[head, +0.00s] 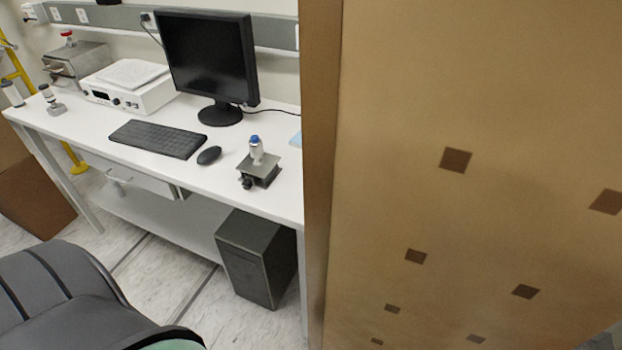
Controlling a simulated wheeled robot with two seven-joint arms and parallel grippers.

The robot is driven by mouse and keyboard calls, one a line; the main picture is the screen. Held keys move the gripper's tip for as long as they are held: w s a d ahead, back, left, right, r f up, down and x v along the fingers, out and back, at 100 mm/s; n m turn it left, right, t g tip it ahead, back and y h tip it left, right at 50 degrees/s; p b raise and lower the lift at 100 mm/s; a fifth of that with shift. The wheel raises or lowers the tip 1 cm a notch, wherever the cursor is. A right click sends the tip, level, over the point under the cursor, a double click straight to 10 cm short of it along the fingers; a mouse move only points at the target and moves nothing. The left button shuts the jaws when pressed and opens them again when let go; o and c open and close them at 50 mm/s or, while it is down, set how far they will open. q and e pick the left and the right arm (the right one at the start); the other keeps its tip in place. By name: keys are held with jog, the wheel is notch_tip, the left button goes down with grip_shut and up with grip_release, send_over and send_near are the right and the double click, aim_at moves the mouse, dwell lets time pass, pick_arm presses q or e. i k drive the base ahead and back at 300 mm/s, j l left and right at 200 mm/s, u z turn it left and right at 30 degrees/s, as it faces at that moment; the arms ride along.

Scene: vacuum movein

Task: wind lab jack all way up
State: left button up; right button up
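The lab jack (259,169) stands near the front edge of the white bench, right of the mouse. It looks low, with a dark top plate and a dark knob (246,183) at its front left. A small bottle with a blue cap (256,150) stands upright on its top plate. Neither of my grippers shows in the head view.
A large brown panel with dark squares (480,120) fills the right side, very close. The bench (180,178) also holds a monitor (208,62), keyboard (157,138), mouse (209,155) and white instrument (128,88). A dark chair (60,300) stands in front; a computer case (257,258) stands below.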

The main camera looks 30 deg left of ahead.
aim_at(247, 184)
jog(key=j+z, duration=0.25)
jog(key=j, duration=0.2)
jog(key=k+j+z, duration=0.1)
jog(key=j+z, duration=0.15)
jog(key=j, duration=0.15)
jog(key=k+j+z, duration=0.1)
jog(key=j+z, duration=0.15)
jog(key=j, duration=0.15)
jog(key=k+j+z, duration=0.25)
jog(key=j, duration=0.15)
jog(key=k+j+z, duration=0.1)
jog(key=j+z, duration=0.15)
jog(key=k+j+z, duration=0.25)
jog(key=j, duration=0.15)
jog(key=i+j, duration=0.05)
